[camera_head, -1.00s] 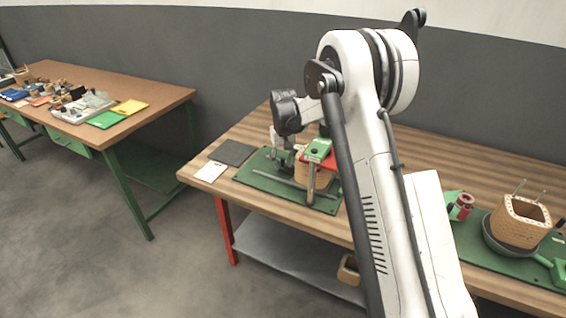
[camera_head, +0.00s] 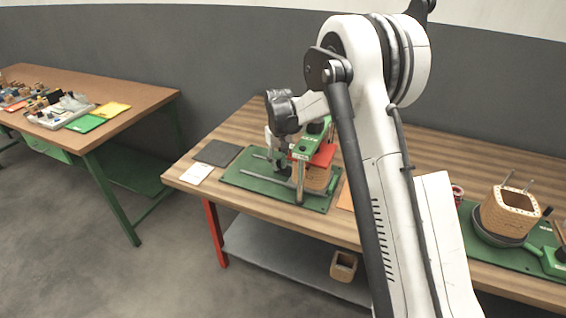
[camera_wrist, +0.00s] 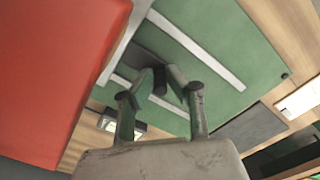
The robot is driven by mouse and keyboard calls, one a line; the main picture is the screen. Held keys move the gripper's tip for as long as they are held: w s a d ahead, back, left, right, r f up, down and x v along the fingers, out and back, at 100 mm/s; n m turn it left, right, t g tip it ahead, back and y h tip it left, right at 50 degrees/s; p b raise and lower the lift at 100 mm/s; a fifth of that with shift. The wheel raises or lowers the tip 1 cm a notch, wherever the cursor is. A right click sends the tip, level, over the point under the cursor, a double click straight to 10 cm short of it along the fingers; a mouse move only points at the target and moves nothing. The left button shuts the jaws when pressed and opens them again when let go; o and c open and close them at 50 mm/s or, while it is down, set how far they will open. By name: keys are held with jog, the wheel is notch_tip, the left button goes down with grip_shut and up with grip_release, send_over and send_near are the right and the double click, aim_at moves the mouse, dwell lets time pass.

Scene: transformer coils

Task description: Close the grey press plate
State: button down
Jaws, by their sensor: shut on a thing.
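The press stands on a green base plate (camera_head: 238,177) on the near table. It holds a wooden coil block (camera_head: 318,177) under a red plate (camera_head: 322,155), with a green top piece (camera_head: 312,140) above. My gripper (camera_head: 277,152) points down at the left side of the press, beside the coil. In the wrist view my gripper (camera_wrist: 165,82) has its fingers close together at a dark grey piece (camera_wrist: 150,62), which appears to be the grey press plate. The fingers hide much of it. The red plate (camera_wrist: 50,70) fills the left of that view.
A dark grey pad (camera_head: 217,153) and a white card (camera_head: 196,173) lie left of the press. A second coil (camera_head: 510,212) stands on a green fixture at the right. My arm hides the table between. Another cluttered table (camera_head: 140,95) is at far left.

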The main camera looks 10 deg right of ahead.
jog(key=c, duration=1.7)
grip_release()
jog(key=shift+s+d, duration=0.15)
jog(key=shift+d, duration=0.1)
jog(key=shift+c, duration=0.2)
jog(key=shift+r, duration=0.45)
notch_tip(320, 180, up, 11)
